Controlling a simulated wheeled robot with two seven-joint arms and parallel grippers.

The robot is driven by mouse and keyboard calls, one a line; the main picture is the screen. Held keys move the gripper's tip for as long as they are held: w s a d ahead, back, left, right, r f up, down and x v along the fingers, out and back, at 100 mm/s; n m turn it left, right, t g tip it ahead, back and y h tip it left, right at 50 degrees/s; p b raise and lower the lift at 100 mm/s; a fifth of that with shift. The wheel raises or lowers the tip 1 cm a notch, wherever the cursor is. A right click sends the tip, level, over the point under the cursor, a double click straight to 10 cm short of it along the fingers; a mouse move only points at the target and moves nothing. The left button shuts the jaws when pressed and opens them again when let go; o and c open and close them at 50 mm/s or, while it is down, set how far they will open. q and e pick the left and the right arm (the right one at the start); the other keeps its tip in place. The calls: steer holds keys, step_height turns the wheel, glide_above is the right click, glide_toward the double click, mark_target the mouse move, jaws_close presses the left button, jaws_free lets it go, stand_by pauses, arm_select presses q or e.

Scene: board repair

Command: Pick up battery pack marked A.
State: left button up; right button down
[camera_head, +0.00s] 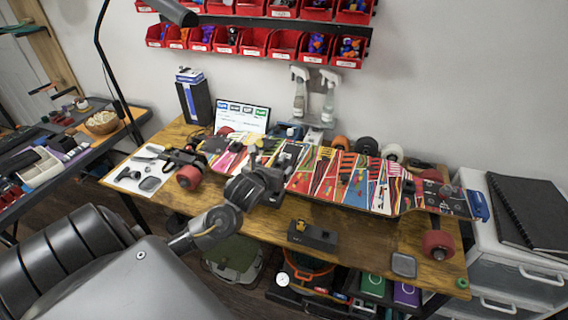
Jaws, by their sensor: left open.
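I cannot make out a letter A on anything, so I cannot tell which item is battery pack A. A dark box (318,239) with a small yellow part on top lies near the front edge of the wooden table (372,250). My left gripper (266,160) reaches in from the left over the colourful skateboard deck (330,175). It is open, to the left of and beyond the dark box. Its wrist hides part of the deck and table, and I cannot tell whether it touches anything. My right gripper is out of view.
Wheels (438,244) stick out at the deck's ends. Spray bottles (328,98) and a small screen (242,116) stand behind it. A grey square pad (404,264) lies at the front right. Green (372,284) and purple (407,294) items sit below the table. White drawers (512,262) stand at right.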

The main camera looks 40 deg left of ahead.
mark_target(281, 160)
arm_select(q)
steer(key=x, duration=0.4)
steer(key=shift+a+p, duration=0.15)
steer(key=shift+p, duration=0.15)
steer(key=shift+w+f, duration=0.15)
steer(key=shift+w, duration=0.05)
steer(key=shift+w+a+p, duration=0.15)
steer(key=shift+w+p, duration=0.25)
steer(key=p+x, duration=0.1)
steer(key=x, duration=0.3)
steer(key=shift+w+f, duration=0.1)
steer(key=shift+f, duration=0.05)
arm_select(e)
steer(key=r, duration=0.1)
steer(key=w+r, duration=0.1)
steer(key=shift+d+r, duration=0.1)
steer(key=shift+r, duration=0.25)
arm_select(q)
steer(key=c, duration=1.4)
